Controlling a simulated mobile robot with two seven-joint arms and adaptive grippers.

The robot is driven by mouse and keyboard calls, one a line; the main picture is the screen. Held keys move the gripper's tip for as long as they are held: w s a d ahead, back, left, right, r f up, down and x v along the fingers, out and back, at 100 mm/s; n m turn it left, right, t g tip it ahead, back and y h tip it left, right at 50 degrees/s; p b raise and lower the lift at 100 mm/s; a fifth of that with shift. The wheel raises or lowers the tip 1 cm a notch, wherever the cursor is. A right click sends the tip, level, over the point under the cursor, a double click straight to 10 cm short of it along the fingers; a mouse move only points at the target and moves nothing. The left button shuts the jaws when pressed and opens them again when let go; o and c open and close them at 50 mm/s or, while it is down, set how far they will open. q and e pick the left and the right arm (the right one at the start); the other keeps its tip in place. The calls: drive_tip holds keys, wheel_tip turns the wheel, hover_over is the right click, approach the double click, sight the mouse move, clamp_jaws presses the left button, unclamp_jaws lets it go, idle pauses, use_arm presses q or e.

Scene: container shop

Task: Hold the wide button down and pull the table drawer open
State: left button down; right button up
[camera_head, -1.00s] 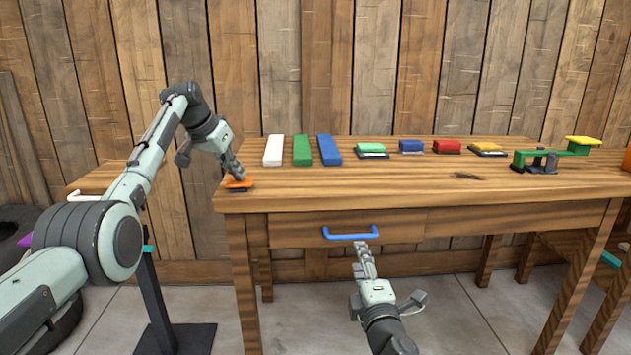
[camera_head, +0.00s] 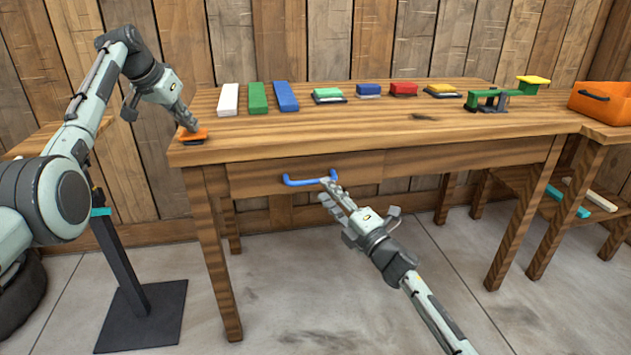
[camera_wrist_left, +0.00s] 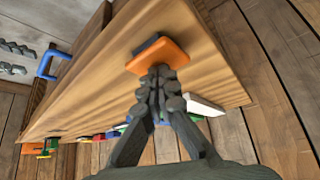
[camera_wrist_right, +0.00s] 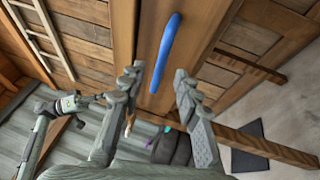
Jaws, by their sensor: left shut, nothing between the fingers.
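The orange wide button (camera_head: 193,136) lies at the table's front left corner; it also shows in the left wrist view (camera_wrist_left: 160,57). My left gripper (camera_head: 192,127) is shut, its fingertips down on the button's top. The table drawer (camera_head: 250,178) looks flush with the table front and has a blue handle (camera_head: 305,181). My right gripper (camera_head: 330,191) is at the handle's right end. In the right wrist view its fingers (camera_wrist_right: 157,80) are apart, with the near end of the blue handle (camera_wrist_right: 168,45) in the gap. Contact with the handle cannot be told.
White (camera_head: 229,99), green (camera_head: 257,98) and blue (camera_head: 286,97) blocks lie on the table (camera_head: 350,132). Several small coloured buttons and a green lever (camera_head: 490,98) stand farther right. An orange crate (camera_head: 603,102) is at the right. The floor before the drawer is clear except for my right arm.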

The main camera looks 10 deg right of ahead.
sight(316, 181)
drive_tip(key=x, duration=0.5)
drive_tip(key=shift+w+a, duration=0.15)
drive_tip(key=shift+w, duration=0.2)
drive_tip(key=shift+c, duration=0.6)
clamp_jaws()
